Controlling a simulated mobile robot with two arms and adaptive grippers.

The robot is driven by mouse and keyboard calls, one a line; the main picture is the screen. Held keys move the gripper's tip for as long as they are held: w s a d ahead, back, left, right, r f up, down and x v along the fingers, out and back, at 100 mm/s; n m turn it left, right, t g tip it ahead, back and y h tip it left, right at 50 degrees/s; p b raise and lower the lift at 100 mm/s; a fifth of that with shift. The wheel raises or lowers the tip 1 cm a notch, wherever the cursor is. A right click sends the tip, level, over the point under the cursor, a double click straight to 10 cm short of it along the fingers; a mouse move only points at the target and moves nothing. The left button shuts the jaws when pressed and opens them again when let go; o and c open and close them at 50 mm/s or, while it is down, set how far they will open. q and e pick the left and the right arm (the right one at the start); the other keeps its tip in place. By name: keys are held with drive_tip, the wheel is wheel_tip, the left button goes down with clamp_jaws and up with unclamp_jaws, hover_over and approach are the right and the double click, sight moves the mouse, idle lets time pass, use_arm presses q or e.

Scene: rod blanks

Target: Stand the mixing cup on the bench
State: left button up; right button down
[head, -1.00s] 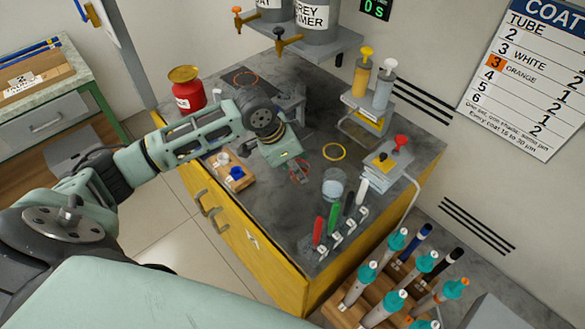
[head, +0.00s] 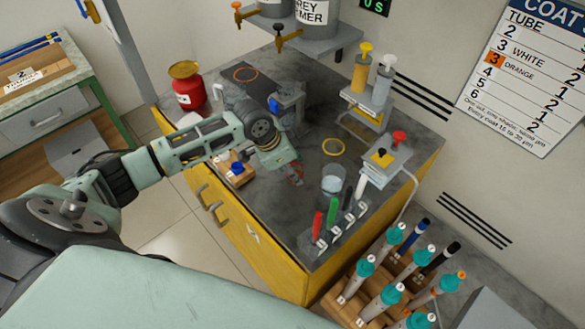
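A clear mixing cup (head: 334,179) with pale bluish contents shows in the head view. It appears upright on the dark bench top (head: 270,215), near the pen holder. My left gripper (head: 296,176) is to the left of the cup, low over the bench with its fingers angled down. A gap shows between it and the cup. The fingers are small and overlap a red ring mark, so I cannot tell whether they are open or shut. My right gripper is not in view.
Several coloured markers (head: 334,222) stand in a holder before the cup. A red can (head: 188,90) stands far left.

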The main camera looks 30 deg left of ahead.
use_arm(q)
drive_tip(key=shift+o, duration=1.3)
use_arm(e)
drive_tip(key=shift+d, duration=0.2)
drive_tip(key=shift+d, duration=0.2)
use_arm(q)
drive_tip(key=shift+a+r, duration=0.1)
drive_tip(key=shift+r, duration=0.15)
drive_tip(key=b+v, duration=0.1)
drive_tip(key=v, duration=1)
drive_tip(key=shift+r, duration=0.35)
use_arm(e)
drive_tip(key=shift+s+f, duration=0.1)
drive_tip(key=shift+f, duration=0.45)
use_arm(q)
drive_tip(key=shift+s+a, duration=0.1)
drive_tip(key=shift+a, duration=0.05)
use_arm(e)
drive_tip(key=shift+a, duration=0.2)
